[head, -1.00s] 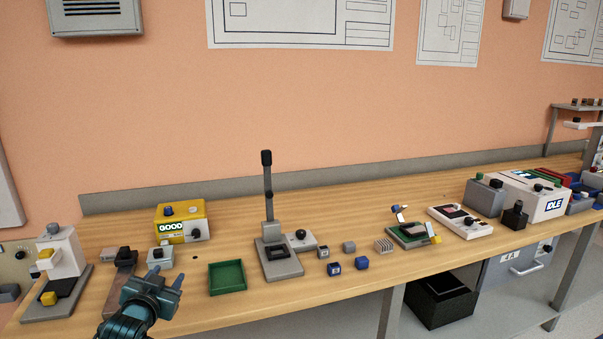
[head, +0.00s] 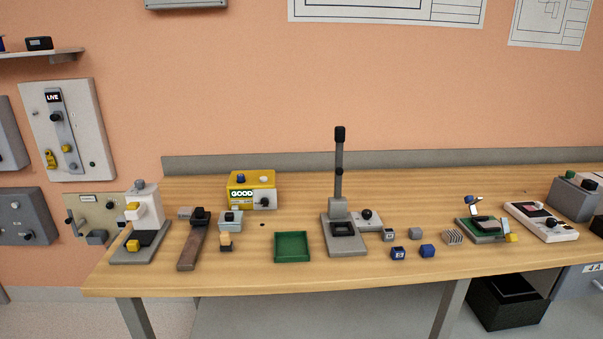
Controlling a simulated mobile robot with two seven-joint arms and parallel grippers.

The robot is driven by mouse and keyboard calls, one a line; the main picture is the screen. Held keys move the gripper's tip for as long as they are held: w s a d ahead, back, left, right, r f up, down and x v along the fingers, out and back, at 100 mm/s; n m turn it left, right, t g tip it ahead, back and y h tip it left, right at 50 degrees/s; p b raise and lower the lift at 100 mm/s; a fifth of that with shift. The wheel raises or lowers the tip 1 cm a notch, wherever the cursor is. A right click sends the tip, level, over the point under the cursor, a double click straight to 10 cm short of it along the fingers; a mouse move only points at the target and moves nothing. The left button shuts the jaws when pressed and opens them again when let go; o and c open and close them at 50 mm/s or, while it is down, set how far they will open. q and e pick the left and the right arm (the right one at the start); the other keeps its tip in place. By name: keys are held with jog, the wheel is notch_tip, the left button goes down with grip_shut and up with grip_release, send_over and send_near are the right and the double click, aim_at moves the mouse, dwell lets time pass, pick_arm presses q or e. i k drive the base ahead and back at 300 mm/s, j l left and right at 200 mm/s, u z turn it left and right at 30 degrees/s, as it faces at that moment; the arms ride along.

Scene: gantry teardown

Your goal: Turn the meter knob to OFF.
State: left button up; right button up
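No frame labels a meter, and two devices carry a black knob. A yellow box (head: 251,181) with a lit GOOD display stands at the back of the bench; its black knob (head: 264,202) sits on a grey front panel. A white flat device (head: 526,212) with a dark and pinkish face lies at the right, with a black knob (head: 550,222) at its near end. The knob markings are too small to read, so I cannot tell either setting. Neither of my grippers is in view.
The wooden bench (head: 400,270) holds a lever press (head: 339,205), an empty green tray (head: 292,247), a white-and-grey fixture (head: 143,210), a brown bar (head: 192,248) and small blocks. A wall panel (head: 72,130) reads LIVE. A black bin (head: 505,305) is below.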

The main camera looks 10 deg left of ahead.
aim_at(265, 202)
jog(key=i+l+u, duration=0.1)
jog(key=u, duration=0.25)
jog(key=l+u, duration=0.2)
jog(key=u, duration=0.15)
jog(key=l+u, duration=0.2)
jog(key=u, duration=0.15)
jog(key=i+l, duration=0.05)
